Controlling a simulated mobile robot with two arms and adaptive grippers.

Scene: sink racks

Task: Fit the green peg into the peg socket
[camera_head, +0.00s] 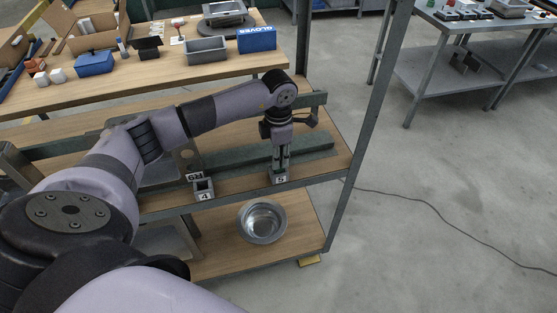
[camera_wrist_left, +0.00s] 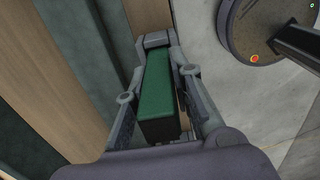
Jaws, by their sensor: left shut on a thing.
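The green peg (camera_wrist_left: 157,88) is a long green block with a dark near end in the left wrist view. My left gripper (camera_wrist_left: 160,72) is shut on it, one finger along each side. In the head view my left gripper (camera_head: 280,166) points straight down over a small grey block labelled 5 (camera_head: 279,178), which looks like a socket. Another such block labelled 4 (camera_head: 204,193) stands to its left on the shelf. The fingers hide the peg in the head view. I cannot tell whether the peg is inside block 5 or just above it. My right gripper is not in view.
The blocks stand near the front edge of the middle shelf (camera_head: 330,163). A metal bowl (camera_head: 262,223) sits on the lower shelf. A green-grey upright (camera_head: 368,115) stands to the right.

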